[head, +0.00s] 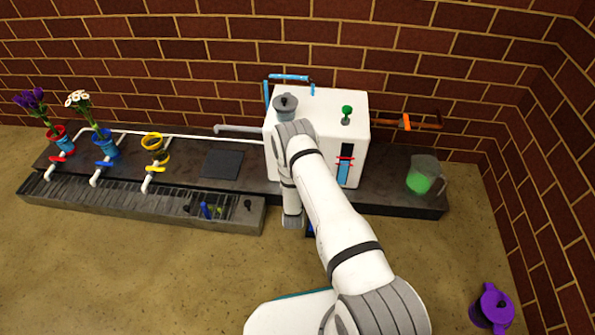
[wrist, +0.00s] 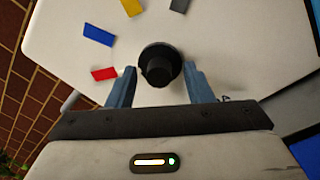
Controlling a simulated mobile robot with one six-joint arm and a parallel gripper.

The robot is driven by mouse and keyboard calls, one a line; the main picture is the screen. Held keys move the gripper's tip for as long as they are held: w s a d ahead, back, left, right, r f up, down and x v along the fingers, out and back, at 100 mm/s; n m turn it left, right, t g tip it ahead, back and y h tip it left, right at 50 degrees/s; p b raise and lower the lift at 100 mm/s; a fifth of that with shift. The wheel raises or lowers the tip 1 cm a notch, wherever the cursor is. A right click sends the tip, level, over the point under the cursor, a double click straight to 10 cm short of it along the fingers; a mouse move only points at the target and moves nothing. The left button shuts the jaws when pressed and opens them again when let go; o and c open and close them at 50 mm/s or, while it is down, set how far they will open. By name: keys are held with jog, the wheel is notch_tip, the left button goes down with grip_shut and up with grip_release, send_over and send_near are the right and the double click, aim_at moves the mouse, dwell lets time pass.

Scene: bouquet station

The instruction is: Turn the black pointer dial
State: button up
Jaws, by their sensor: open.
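The black pointer dial (wrist: 160,64) stands out from a white face in the wrist view. Coloured marks fan around its left and upper side: red (wrist: 104,73), blue (wrist: 98,35), yellow (wrist: 132,7) and grey (wrist: 180,5). I cannot tell which mark its pointer faces. My gripper (wrist: 160,72) is open, with one blue-grey finger on each side of the dial. Gaps show between the fingers and the dial, so it is not gripped. In the head view the dial and the fingers are hidden behind my arm at the white machine (head: 325,97).
A grey lidded pot (head: 286,112) and a green knob (head: 347,110) are on the machine's top. A jug with green liquid (head: 421,178) stands to its right. Flower pots (head: 106,148) and coloured valves line the left. A purple pot (head: 492,306) is at lower right.

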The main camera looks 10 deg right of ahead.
jog(key=c, duration=1)
jog(key=shift+m, duration=0.3)
jog(key=shift+f+m+h+b, duration=0.15)
jog(key=shift+m+b, duration=0.45)
jog(key=shift+m, duration=3.3)
jog(key=shift+r+m+h+b, duration=0.1)
jog(key=shift+m+h+b, duration=0.3)
jog(key=shift+m, duration=3.5)
jog(key=shift+a, duration=0.1)
